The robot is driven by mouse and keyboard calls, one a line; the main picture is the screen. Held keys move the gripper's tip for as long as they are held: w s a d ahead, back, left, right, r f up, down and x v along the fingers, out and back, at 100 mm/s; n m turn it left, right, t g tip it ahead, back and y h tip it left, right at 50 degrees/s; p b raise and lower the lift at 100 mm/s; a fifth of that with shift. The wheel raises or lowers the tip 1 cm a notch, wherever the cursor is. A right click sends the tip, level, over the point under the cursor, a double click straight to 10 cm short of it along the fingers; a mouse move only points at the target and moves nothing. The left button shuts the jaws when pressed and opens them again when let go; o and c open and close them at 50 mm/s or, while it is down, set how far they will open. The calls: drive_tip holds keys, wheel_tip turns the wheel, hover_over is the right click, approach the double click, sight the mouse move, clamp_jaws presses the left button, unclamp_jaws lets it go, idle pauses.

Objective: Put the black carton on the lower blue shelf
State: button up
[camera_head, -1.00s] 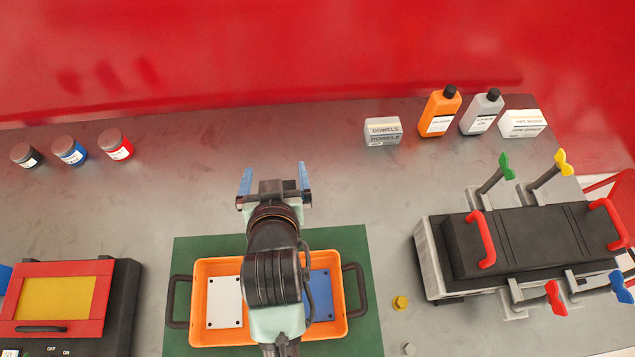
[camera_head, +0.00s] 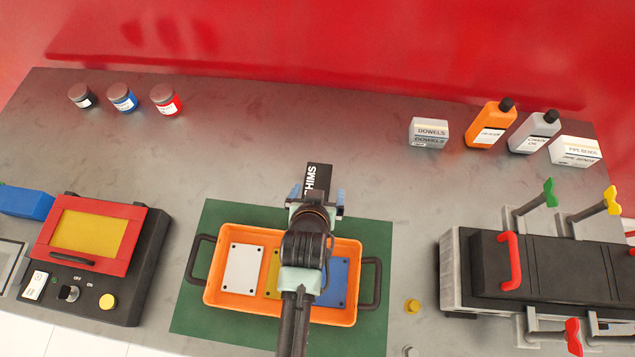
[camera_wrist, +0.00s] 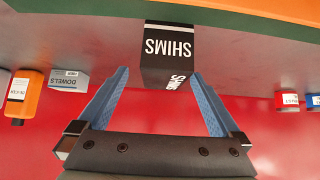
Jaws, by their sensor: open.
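The black carton (camera_head: 319,178), marked SHIMS in white, is just behind the orange tray, partly hidden by my gripper (camera_head: 316,199) in the head view. In the wrist view the carton (camera_wrist: 168,48) sits just past and between the two blue fingertips of my gripper (camera_wrist: 160,76). The fingers are spread apart, with visible gaps to the carton at their tips. The lower blue shelf cannot be made out; only a blue block-like thing (camera_head: 27,203) shows at the left edge.
An orange tray (camera_head: 222,303) with coloured plates lies on a green mat (camera_head: 213,224). A DOWELS box (camera_head: 429,133), bottles and a white box stand back right, and several jars (camera_head: 122,98) back left. A black engine unit (camera_head: 560,265) is at right, a red-framed panel (camera_head: 88,236) at left.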

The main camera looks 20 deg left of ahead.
sight(317, 186)
drive_tip(key=shift+a+x, duration=0.15)
drive_tip(key=shift+x, duration=1.1)
drive_tip(key=shift+a+x, duration=0.15)
drive_tip(key=shift+x, duration=1.1)
drive_tip(key=shift+s, duration=0.15)
clamp_jaws()
